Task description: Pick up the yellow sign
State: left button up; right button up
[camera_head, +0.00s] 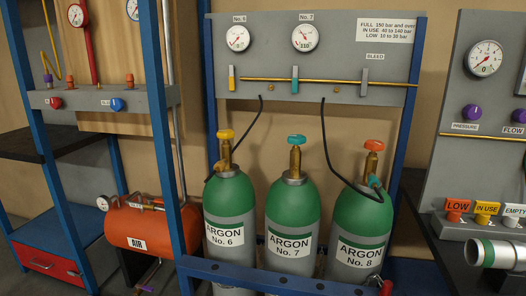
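The yellow sign (487,208) reads IN USE and stands at the right side of the head view. It sits on a grey ledge (450,230), between a red-orange LOW sign (457,205) and a white EMPTY sign (513,210). The three stand in a row, close together. The yellow sign's face is unobstructed. Neither of my grippers is in view.
A silver cylinder with a green band (497,253) lies just below the signs. A grey gauge panel (480,100) rises behind them. Three green argon cylinders (292,215) stand in a blue rack at centre. A red air tank (150,230) is at left.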

aim_at(483, 209)
jog(key=z, duration=1.45)
